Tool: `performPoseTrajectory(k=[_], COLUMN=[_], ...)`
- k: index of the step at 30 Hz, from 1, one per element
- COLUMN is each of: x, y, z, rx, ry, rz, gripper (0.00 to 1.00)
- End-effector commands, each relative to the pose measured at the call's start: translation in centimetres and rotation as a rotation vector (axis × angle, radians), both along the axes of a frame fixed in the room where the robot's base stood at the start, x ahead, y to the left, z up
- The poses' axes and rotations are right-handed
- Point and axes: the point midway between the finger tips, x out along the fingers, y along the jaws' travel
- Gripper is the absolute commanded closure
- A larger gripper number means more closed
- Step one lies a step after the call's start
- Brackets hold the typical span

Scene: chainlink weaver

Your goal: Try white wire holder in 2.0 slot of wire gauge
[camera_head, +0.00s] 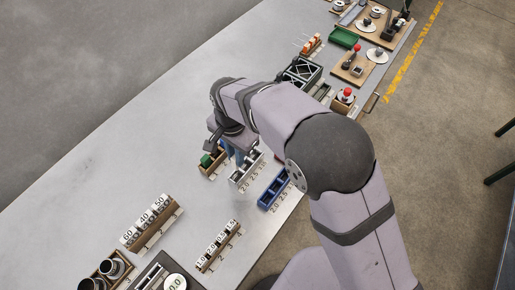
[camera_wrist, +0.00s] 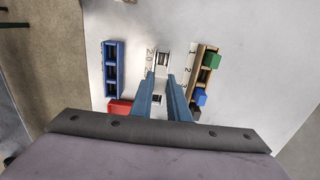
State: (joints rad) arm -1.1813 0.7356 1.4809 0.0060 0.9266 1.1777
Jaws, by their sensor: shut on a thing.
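My gripper (camera_wrist: 161,76) points down over a white rack (camera_head: 245,174) marked 2.0, 2.5 and further sizes, which appears to be the wire gauge. Its blue fingers (camera_head: 231,150) are shut on a small white piece (camera_wrist: 162,60), which appears to be the white wire holder. The piece is at the rack's 2.0 end in the wrist view. I cannot tell how deep it sits in the slot. The fingers hide part of the rack.
A blue rack (camera_wrist: 113,68) with similar markings stands to the left in the wrist view, with a red block (camera_wrist: 119,107) near it. A wooden rack (camera_wrist: 203,74) with green (camera_wrist: 212,61) and blue (camera_wrist: 200,97) blocks stands close on the right. Bare table lies beyond it.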

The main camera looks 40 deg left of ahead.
Motion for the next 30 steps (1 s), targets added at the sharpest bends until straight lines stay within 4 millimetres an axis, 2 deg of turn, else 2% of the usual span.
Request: performPoseTrajectory(k=[4,14,30], x=[-0.6,-0.5,-0.5], y=[0.3,0.3,0.3], z=[0.0,-0.6,-4.7], rx=[0.0,-0.001,0.0], ry=[0.0,0.0,0.0], rz=[0.0,0.0,0.0], gripper=[1.0,1.0,1.0])
